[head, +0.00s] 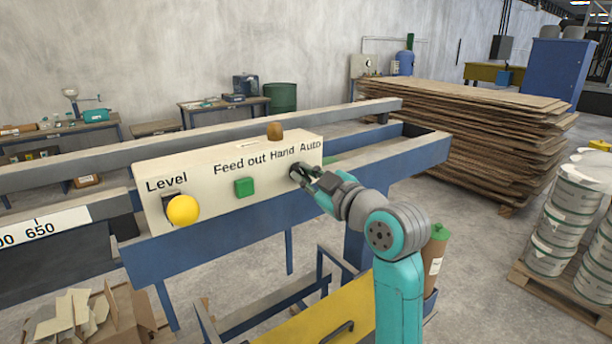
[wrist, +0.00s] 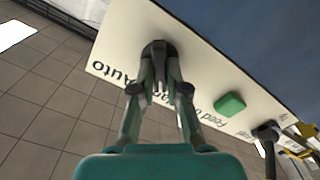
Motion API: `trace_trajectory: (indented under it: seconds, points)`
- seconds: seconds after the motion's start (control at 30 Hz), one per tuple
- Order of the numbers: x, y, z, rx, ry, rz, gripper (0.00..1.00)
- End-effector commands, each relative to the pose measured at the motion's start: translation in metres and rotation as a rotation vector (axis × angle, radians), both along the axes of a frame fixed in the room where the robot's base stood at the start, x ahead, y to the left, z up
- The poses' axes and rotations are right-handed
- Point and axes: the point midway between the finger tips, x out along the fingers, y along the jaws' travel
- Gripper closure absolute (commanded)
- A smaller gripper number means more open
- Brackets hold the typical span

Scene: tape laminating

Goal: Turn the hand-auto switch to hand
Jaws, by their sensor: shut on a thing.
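The hand-auto switch is a dark knob (wrist: 158,50) below the words "Hand" and "Auto" on a cream control panel (head: 222,207). My gripper (head: 302,173) reaches the panel's right end from the lower right. In the wrist view, my gripper (wrist: 160,82) has its two fingers closed around the dark knob. In the head view the fingers hide most of the knob. The knob's exact pointing direction cannot be told.
A green button (head: 244,187) and a yellow ball-ended level lever (head: 183,210) sit left of the switch. The panel is on a blue frame (head: 205,232). A brown cylinder (head: 436,255) stands right of my arm. Stacked boards (head: 480,130) lie behind.

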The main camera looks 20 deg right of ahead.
Motion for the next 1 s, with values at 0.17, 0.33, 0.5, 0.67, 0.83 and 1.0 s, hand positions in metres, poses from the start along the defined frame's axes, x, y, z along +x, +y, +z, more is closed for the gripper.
trace_trajectory:
  seconds: [0.17, 0.33, 0.5, 0.67, 0.83, 1.0]
  points:
    - [0.0, 0.0, 0.0, -0.001, 0.0, 0.0, 1.0]
    - [0.0, 0.0, 0.0, 0.0, 0.001, 0.001, 0.62]
    - [0.0, 0.0, 0.0, 0.0, 0.0, 0.0, 0.61]
    - [-0.001, -0.001, 0.0, 0.0, 0.0, 0.0, 0.61]
    - [-0.017, -0.006, 0.0, 0.0, -0.001, -0.002, 0.61]
    - [-0.047, -0.017, 0.0, 0.0, -0.001, -0.003, 0.61]
